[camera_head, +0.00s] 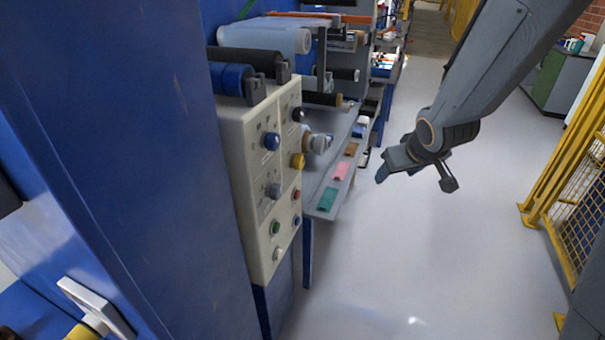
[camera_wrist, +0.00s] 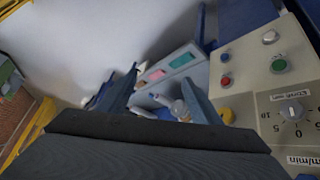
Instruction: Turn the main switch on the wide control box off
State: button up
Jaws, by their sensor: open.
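The control box (camera_head: 262,220) is a cream panel on the left in the head view, fixed beside a blue cabinet. I cannot tell which control is the main switch. In the wrist view the panel (camera_wrist: 258,90) is at the right, with a grey dial (camera_wrist: 292,110) and yellow knob (camera_wrist: 227,116). My gripper (camera_head: 415,178) is open and empty, right of the box and apart from it; its fingers also show in the wrist view (camera_wrist: 160,72).
A grey shelf (camera_head: 325,188) with green, pink and brown pads juts out beyond the box. Rollers (camera_head: 265,37) sit above it. The blue cabinet (camera_head: 130,150) fills the left. A yellow fence (camera_head: 570,180) stands at the right. The pale floor (camera_head: 430,260) between is clear.

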jog(key=w+a+f+n+t+y+b, duration=0.1)
jog(key=w+a+f+n+t+b, duration=0.1)
jog(key=w, duration=0.5)
jog(key=n+g+y+b, duration=0.3)
jog(key=n+y+b, duration=0.75)
jog(key=y, duration=0.55)
send_near(303, 163)
jog(key=a, duration=0.2)
jog(key=shift+m, duration=0.35)
jog(key=x, duration=0.7)
jog(key=shift+w, duration=0.4)
jog(key=c, duration=1)
